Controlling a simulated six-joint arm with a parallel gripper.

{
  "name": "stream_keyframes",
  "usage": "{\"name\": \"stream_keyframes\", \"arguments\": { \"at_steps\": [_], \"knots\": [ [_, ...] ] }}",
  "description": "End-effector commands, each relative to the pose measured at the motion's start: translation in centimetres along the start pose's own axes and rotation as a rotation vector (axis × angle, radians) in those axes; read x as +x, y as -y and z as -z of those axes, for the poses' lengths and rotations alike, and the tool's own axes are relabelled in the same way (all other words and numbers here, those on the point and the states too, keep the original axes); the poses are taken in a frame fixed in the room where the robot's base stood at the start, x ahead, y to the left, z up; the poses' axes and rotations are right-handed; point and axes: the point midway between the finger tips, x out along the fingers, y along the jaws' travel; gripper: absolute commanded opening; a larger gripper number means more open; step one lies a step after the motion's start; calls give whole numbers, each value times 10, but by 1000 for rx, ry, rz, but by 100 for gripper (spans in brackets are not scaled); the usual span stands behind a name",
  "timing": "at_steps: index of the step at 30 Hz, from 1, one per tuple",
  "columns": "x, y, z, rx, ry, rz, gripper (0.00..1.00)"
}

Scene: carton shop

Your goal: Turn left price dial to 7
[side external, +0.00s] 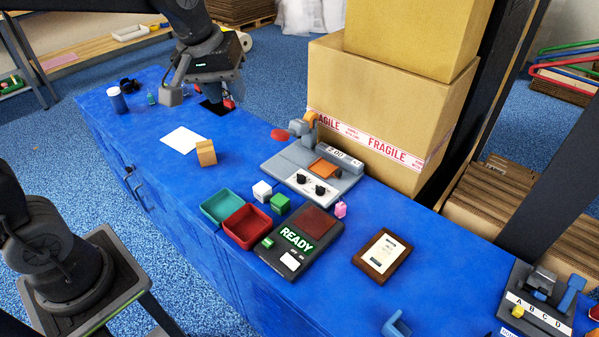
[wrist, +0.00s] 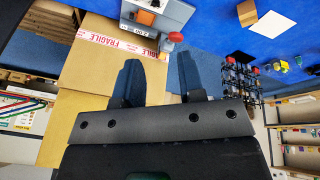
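The grey pricing machine (side external: 290,161) stands on the blue bench in front of the carton stack. Its white front panel has two black dials, the left price dial (side external: 302,178) and the right dial (side external: 320,190). The dial pointers are also too small to read. My gripper (side external: 203,94) is above the far left of the bench, well away from the machine. In the wrist view its fingers (wrist: 159,65) are apart and empty. There the machine (wrist: 176,14) shows at the top edge, its dials out of view.
Large FRAGILE cartons (side external: 380,110) rise behind the machine. A red round paddle (side external: 280,135) sticks out at its left. In front are a green tray (side external: 205,206), a red tray (side external: 228,230), small blocks and a READY pad (side external: 320,222). A tan block (side external: 206,153) stands farther left.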

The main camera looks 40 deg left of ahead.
Motion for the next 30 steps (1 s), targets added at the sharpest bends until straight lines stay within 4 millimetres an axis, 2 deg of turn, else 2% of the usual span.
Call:
{"name": "stream_keyframes", "arguments": {
  "at_steps": [1,6,11,15,18,22,24,30],
  "knots": [
    [14,-8,16,-63,24,16,36],
    [63,-31,63,-295,77,66,36],
    [123,-45,98,-511,118,124,36],
    [184,-52,120,-698,146,183,36],
    [225,-54,128,-817,158,221,36],
    [265,-53,132,-931,165,261,36],
    [279,-52,133,-970,167,275,36],
    [297,-50,132,-1009,168,289,36]
  ]
}}
